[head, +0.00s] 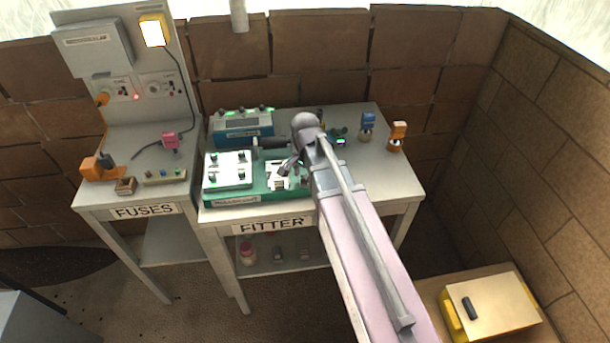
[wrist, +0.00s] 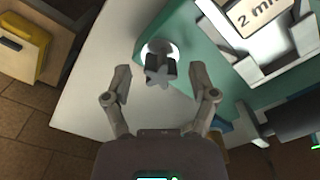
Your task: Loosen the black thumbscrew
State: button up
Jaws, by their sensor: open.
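The black thumbscrew (wrist: 160,72), a dark star-shaped knob, stands on a pale round seat at the edge of the green fixture (wrist: 190,65) in the wrist view. My gripper (wrist: 160,84) is open, with one finger to each side of the knob and a gap on both sides. I cannot tell how far the fingertips are above it. In the head view, my gripper (head: 290,166) is over the right part of the green fixture (head: 262,196) on the FITTER table (head: 395,180).
A white panel with dark knobs (head: 228,169) sits on the fixture's left. A blue device (head: 243,128) stands behind. Blue (head: 367,124) and orange (head: 397,135) plug-like items stand at the back right. In the wrist view, a dark cylinder (wrist: 282,120) lies right of my gripper.

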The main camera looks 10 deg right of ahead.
aim_at(305, 177)
jog(key=shift+r+p, duration=1.85)
jog(key=shift+r, duration=0.05)
jog(key=shift+r+p, duration=2)
jog(key=shift+r, duration=0.05)
jog(key=shift+s, duration=0.1)
jog(key=s+d+n, duration=0.6)
jog(key=s+n, duration=0.3)
jog(key=s, duration=0.1)
jog(key=shift+d, duration=0.3)
